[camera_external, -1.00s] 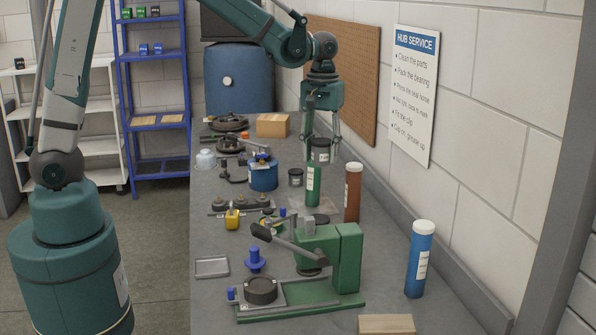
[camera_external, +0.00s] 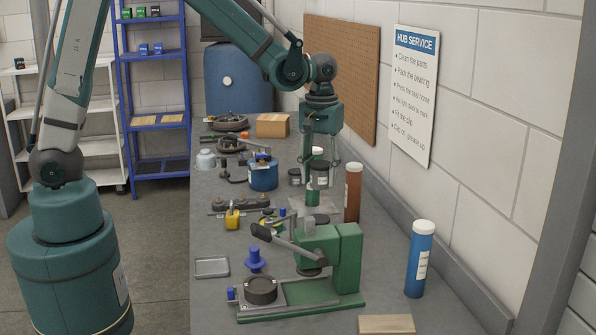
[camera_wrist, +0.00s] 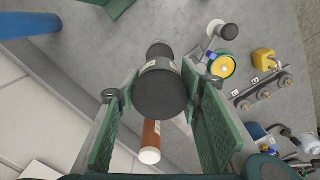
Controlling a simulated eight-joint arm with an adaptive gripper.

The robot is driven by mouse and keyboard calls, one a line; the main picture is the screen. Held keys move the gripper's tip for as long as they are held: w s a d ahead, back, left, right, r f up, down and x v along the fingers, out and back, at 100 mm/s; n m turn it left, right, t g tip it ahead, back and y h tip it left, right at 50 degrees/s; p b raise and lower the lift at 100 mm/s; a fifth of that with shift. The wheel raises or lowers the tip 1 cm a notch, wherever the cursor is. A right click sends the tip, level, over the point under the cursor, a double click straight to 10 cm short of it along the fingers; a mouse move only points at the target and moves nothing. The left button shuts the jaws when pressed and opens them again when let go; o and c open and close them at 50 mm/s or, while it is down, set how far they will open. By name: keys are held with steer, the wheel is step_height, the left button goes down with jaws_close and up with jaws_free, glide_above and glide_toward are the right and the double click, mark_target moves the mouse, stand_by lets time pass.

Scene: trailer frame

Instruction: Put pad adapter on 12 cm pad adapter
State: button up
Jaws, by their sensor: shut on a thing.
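My gripper (camera_external: 320,182) points down over the bench and is shut on a dark round pad adapter with a pale label (camera_external: 321,174). In the wrist view my gripper (camera_wrist: 158,98) has a finger pad on each side of the dark pad adapter (camera_wrist: 160,92). Beyond it is another dark round piece (camera_wrist: 159,49), partly hidden by the held one. I cannot tell for certain whether that piece is the 12 cm pad adapter. The held adapter is above the bench, in front of a green tube in the external view.
A brown tube (camera_external: 353,190) stands close on the right of my gripper. The green press (camera_external: 347,262) is nearer the camera, with a blue tube (camera_external: 420,262) to its right. A blue pot (camera_external: 264,175) and a yellow padlock (camera_external: 232,218) are to the left.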

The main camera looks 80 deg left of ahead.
glide_above(319, 218)
steer(key=shift+d+f, duration=0.1)
steer(key=shift+f, duration=2.8)
steer(key=shift+f, duration=2.1)
steer(key=shift+f, duration=0.2)
steer(key=o, duration=1.2)
steer(key=shift+r, duration=0.1)
steer(key=shift+r, duration=0.2)
steer(key=shift+r, duration=5.9)
